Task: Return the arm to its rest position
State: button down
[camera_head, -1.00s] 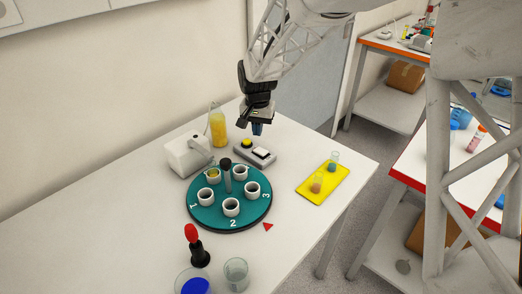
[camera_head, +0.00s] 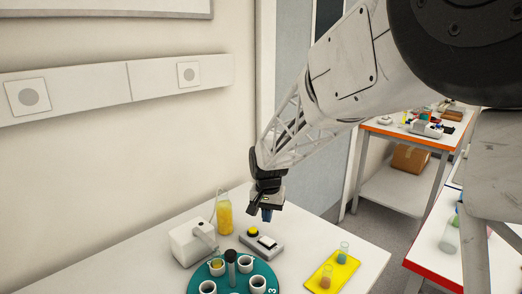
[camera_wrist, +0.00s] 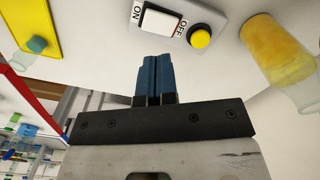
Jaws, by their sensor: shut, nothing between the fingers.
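My gripper (camera_head: 267,214) hangs above the white table (camera_head: 140,262), fingers pointing down, in the head view. Its blue fingers are shut together with nothing between them, as the wrist view (camera_wrist: 154,62) also shows. It is apart from the table and the objects on it. Just below it in the head view stands the grey switch box (camera_head: 262,244) with a white rocker and a yellow button. In the wrist view the switch box (camera_wrist: 182,20) lies beyond the fingertips, marked ON and OFF.
A bottle of yellow juice (camera_head: 224,214), a white device (camera_head: 188,243) and a teal round carousel (camera_head: 213,270) with white cups stand on the table. A wall is behind; open air surrounds my arm.

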jog(key=s+d+r+n+t, duration=0.1)
jog(key=s+d+r, duration=0.3)
jog(key=s, duration=0.4)
jog(key=s+d+r, duration=0.3)
jog(key=s+d, duration=0.2)
jog(key=s, duration=0.3)
jog(key=s+d+r+n+t, duration=0.1)
jog(key=s+d+r, duration=0.3)
jog(key=s, duration=0.4)
jog(key=s+d+f, duration=0.1)
jog(key=s+d, duration=0.2)
jog(key=s, duration=0.8)
jog(key=shift+d+f+n+t, duration=0.15)
jog(key=shift+f+n+t, duration=0.05)
jog(key=shift+n+t, duration=0.1)
jog(key=c, duration=1.8)
grip_release()
jog(key=shift+w, duration=0.1)
jog(key=shift+c, duration=0.2)
